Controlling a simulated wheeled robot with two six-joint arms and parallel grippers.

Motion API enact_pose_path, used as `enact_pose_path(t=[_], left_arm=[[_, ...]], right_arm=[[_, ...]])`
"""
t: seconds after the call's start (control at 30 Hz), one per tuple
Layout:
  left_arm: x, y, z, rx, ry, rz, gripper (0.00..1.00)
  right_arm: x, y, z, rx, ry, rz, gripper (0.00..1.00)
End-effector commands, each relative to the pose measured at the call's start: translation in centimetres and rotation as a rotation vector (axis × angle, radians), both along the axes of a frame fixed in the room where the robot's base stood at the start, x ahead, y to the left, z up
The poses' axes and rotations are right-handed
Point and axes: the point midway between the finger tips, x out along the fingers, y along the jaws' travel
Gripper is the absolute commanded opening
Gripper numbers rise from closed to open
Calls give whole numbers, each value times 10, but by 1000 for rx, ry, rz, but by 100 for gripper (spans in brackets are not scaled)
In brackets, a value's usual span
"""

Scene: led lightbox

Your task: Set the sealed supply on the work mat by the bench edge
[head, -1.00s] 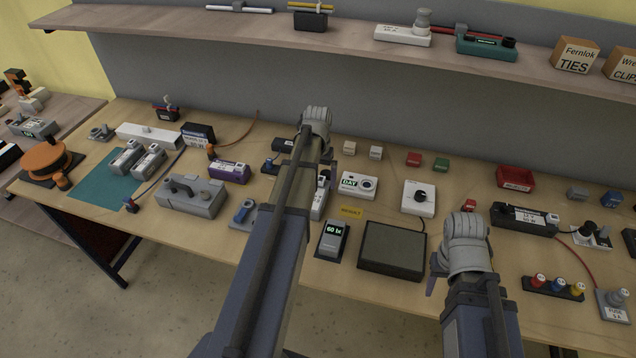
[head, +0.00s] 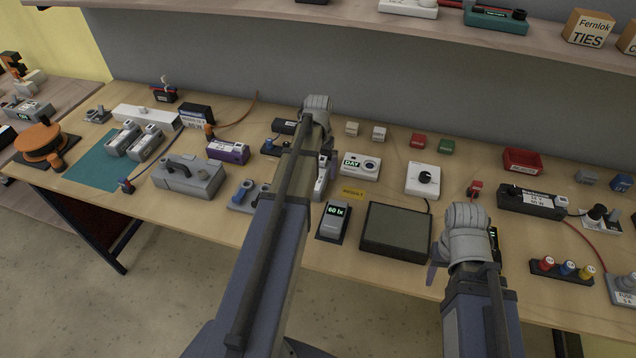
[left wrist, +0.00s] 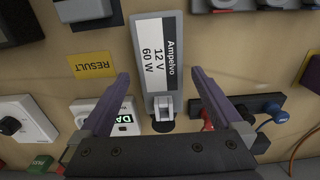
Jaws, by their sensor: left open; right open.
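A slim grey supply labelled "Ampelvo 12 V 60 W" (left wrist: 160,60) lies on the bench. In the left wrist view it is between the fingers of my open left gripper (left wrist: 161,74), with gaps on both sides. In the head view my left arm partly covers this supply (head: 321,188) and hides most of that gripper. I cannot tell from its casing whether it is sealed. The teal work mat (head: 88,172) is at the bench's left front edge, with two grey label-bearing units (head: 150,144) on its back part. My right gripper (head: 462,262) is open and empty near the front edge.
A grey handled box (head: 188,178), a purple unit (head: 228,151) and a blue-and-grey fixture (head: 246,196) lie between the supply and the mat. A light meter (head: 333,221) and dark panel (head: 396,231) are in front. A black supply (head: 531,202) is at right. The mat's front is bare.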

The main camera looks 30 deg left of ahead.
Motion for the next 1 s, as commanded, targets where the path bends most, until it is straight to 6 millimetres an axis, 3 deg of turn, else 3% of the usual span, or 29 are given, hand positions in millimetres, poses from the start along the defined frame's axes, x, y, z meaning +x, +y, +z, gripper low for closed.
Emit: enact_pose_path(t=[0.03, 0.2, 0.5, 1.0], left_arm=[[0, 1, -13, 0, 0, 0, 100], [0, 1, -32, 0, 0, 0, 100], [0, 1, -32, 0, 0, 0, 100], [0, 1, -32, 0, 0, 0, 45]], right_arm=[[0, 0, -13, 0, 0, 0, 50], [0, 0, -32, 0, 0, 0, 50], [0, 0, -32, 0, 0, 0, 50], [0, 0, -33, 0, 0, 0, 50]])
